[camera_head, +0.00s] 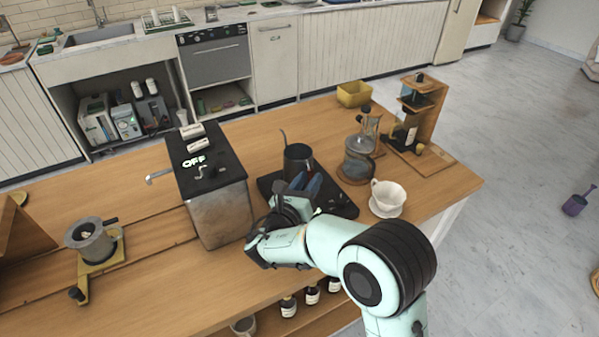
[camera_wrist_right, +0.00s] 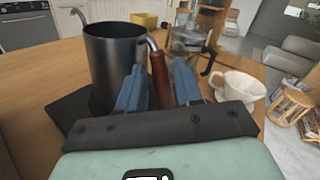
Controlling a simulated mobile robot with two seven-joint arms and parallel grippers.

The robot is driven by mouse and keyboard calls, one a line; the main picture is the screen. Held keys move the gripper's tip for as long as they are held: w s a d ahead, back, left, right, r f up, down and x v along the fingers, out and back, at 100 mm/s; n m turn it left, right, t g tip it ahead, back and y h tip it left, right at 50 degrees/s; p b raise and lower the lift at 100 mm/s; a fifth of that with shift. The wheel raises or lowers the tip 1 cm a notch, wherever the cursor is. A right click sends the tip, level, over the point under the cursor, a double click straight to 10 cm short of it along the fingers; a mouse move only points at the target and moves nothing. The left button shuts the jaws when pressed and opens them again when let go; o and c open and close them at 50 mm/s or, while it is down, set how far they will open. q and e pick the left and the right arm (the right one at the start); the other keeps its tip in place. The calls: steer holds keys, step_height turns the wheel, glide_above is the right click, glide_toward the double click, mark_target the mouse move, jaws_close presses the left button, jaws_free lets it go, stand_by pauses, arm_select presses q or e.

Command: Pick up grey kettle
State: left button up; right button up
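The grey kettle (camera_head: 297,157) is a dark metal pot with a thin curved spout, upright on a black flat pad (camera_head: 342,203) on the wooden cart top. In the right wrist view the kettle (camera_wrist_right: 112,62) stands left of centre, its brown handle (camera_wrist_right: 159,78) facing me. My right gripper (camera_head: 305,184) is at the kettle's near side. Its blue fingers, also in the wrist view (camera_wrist_right: 158,88), are open on either side of the handle, with a gap visible on each side. My left gripper is not in view.
A black-topped metal machine (camera_head: 215,192) stands left of the kettle. A white cup (camera_head: 387,196) on a saucer, a glass pot (camera_head: 358,160), a yellow box (camera_head: 354,94) and a wooden stand (camera_head: 428,112) are to the right. A grinder-like metal pot (camera_head: 90,242) is far left.

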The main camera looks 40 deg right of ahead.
jaws_close()
steer(key=shift+r, duration=0.1)
